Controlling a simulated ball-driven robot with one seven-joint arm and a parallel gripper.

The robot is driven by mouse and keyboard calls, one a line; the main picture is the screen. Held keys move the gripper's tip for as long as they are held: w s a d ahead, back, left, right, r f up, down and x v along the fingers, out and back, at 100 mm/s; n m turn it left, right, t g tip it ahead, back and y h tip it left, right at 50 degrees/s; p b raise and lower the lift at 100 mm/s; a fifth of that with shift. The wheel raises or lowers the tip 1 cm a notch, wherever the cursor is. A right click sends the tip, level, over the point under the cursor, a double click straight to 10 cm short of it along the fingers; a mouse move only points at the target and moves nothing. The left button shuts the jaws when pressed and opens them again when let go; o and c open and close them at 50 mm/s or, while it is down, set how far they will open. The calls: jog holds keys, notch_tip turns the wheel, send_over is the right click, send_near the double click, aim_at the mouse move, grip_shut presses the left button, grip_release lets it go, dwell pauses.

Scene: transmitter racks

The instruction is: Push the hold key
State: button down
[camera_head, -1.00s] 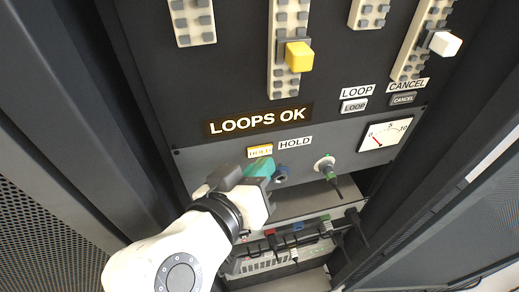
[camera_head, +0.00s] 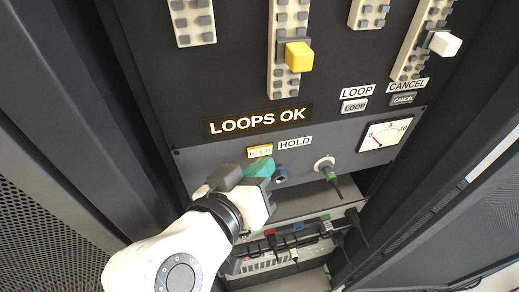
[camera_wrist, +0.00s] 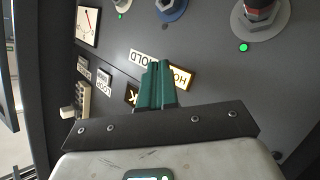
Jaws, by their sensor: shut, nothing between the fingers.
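The hold key (camera_head: 260,151) is a small rectangular key with a lit yellow-orange border, just left of the white HOLD label (camera_head: 295,143) on the grey panel. In the wrist view the hold key (camera_wrist: 182,78) shows beside my fingers, partly covered by them. My gripper (camera_head: 262,167) has teal fingers and is shut and empty. In the head view its tips are just below the hold key, with a small gap in the picture. In the wrist view the gripper (camera_wrist: 158,70) points at the panel near the key; I cannot tell whether it touches.
The LOOP key (camera_head: 354,106), CANCEL key (camera_head: 403,99) and a meter (camera_head: 385,133) are to the right. A blue-ringed socket (camera_head: 281,174) and a plugged cable (camera_head: 328,168) are right of my gripper.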

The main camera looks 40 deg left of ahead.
dwell(0.7)
jog(key=shift+w+a, duration=0.3)
jog(key=shift+a, duration=0.1)
dwell(0.4)
jog(key=shift+s+d, duration=0.35)
jog(key=shift+d, duration=0.1)
jog(key=s+d, duration=0.2)
jog(key=s+d+p, duration=0.1)
jog(key=s+d, duration=0.1)
jog(key=shift+d, duration=0.25)
dwell(0.5)
jog(key=shift+w, duration=0.1)
